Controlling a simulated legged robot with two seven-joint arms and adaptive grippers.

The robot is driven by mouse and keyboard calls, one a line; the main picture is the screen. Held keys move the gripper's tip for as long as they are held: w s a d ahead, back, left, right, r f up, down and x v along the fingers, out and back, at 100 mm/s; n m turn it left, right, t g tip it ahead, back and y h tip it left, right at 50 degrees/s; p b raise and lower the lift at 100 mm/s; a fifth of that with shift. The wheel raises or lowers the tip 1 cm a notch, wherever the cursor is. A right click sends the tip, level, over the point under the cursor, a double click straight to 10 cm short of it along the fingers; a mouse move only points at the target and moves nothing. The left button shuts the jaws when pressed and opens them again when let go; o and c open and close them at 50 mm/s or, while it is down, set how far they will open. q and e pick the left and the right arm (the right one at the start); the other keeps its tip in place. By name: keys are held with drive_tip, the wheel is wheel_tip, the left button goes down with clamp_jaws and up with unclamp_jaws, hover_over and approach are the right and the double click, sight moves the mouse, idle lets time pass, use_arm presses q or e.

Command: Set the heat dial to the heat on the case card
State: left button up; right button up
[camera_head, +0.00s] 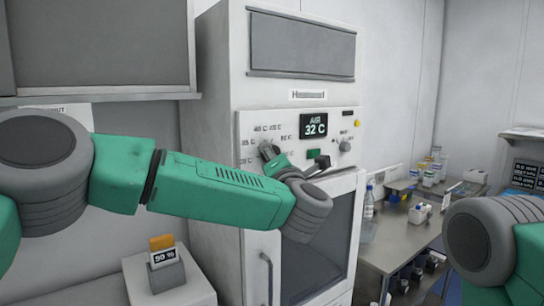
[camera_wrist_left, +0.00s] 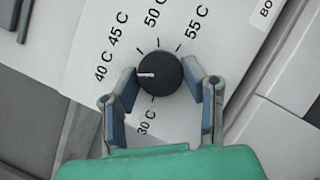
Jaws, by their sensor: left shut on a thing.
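The heat dial (camera_wrist_left: 160,72) is a round black knob with a white pointer line, on the pale cabinet panel. Its printed scale shows 30 C, 40 C, 45 C, 50 C and 55 C. The pointer faces left in the left wrist view, slightly below the 40 C label. My left gripper (camera_wrist_left: 159,76) is shut on the dial, one finger on each side. In the head view the left gripper (camera_head: 273,154) covers much of the dial. A small stand card (camera_head: 165,257) with an orange top reads 50, its unit unclear. My right gripper is out of view.
The cabinet's display (camera_head: 314,125) reads AIR 32 C. A second knob (camera_head: 345,146), a green button (camera_head: 313,154) and a yellow button (camera_head: 357,123) sit nearby. A steel bench (camera_head: 390,252) with bottles stands right. Dark cards (camera_head: 526,174) hang at far right, too small to read.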

use_arm(q)
drive_tip(key=shift+s+d+f+m+g+h+p, duration=0.15)
drive_tip(key=shift+m+h+p, duration=0.1)
drive_tip(key=shift+m, duration=0.3)
drive_tip(key=shift+w+d+r+m+g+h+p, duration=0.1)
drive_tip(key=shift+m+g+h+p, duration=0.1)
drive_tip(key=shift+m, duration=0.35)
drive_tip(key=shift+s+f, duration=0.1)
drive_tip(key=shift+f, duration=0.1)
drive_tip(key=o, duration=1.1)
drive_tip(key=shift+d+r, duration=0.1)
drive_tip(key=shift+r, duration=0.05)
drive_tip(key=v, duration=1.2)
drive_tip(key=shift+d, duration=0.25)
